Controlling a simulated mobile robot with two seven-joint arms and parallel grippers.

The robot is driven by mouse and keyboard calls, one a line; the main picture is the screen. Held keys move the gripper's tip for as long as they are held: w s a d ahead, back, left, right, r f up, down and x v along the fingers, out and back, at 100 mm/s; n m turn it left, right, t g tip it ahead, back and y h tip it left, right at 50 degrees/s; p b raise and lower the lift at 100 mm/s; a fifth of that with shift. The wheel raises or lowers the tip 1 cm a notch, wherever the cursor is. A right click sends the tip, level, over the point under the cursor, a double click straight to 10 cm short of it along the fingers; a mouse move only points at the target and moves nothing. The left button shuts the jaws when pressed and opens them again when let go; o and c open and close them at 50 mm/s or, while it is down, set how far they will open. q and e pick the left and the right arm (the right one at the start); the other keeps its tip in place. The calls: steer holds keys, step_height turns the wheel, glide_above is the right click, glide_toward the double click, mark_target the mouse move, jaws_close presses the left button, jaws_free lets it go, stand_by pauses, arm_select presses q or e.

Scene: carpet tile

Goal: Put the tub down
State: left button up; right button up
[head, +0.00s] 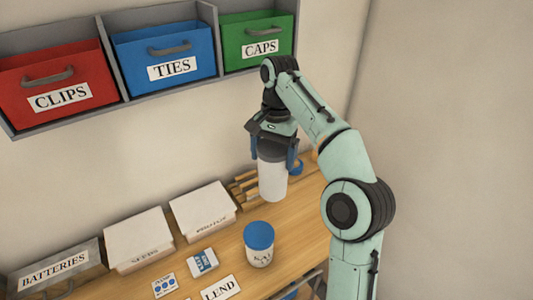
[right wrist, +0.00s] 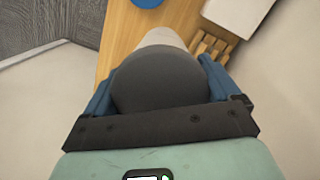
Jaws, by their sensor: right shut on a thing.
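The tub (head: 272,184) is a white cylinder with a dark grey lid, upright over the far right part of the wooden table. My right gripper (head: 273,156) points down from above, its blue fingers shut on either side of the tub near the lid. In the right wrist view the grey lid (right wrist: 160,82) fills the space between the fingers, with a strip of white body beyond it. I cannot tell whether the tub's bottom touches the table. My left gripper is not in view.
A white tub with a blue lid (head: 259,236) stands in front on the table (head: 213,270). A slatted wooden rack (head: 243,188) is close left of the held tub. White boxes (head: 203,211) line the wall. Red, blue and green bins (head: 165,57) sit on the shelf above.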

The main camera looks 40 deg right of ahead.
glide_toward(272, 199)
steer(key=shift+w+d+f, duration=0.35)
steer(key=shift+w+f, duration=0.15)
steer(key=shift+w, duration=0.1)
steer(key=shift+w+d+f, duration=0.4)
steer(key=shift+w+f, duration=0.1)
steer(key=shift+w, duration=0.1)
step_height(272, 199, down, 7)
steer(key=shift+r+b, duration=0.15)
steer(key=shift+b, duration=0.5)
steer(key=shift+f, duration=0.5)
steer(key=shift+w+f, duration=0.1)
steer(key=shift+f, duration=0.25)
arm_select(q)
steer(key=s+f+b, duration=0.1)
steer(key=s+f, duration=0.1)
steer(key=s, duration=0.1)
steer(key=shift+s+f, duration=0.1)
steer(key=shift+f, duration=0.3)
arm_select(e)
step_height(272, 199, down, 4)
steer(key=shift+r, duration=0.15)
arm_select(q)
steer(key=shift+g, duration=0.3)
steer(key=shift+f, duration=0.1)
arm_select(e)
steer(key=shift+f, duration=0.2)
steer(key=o, duration=1.8)
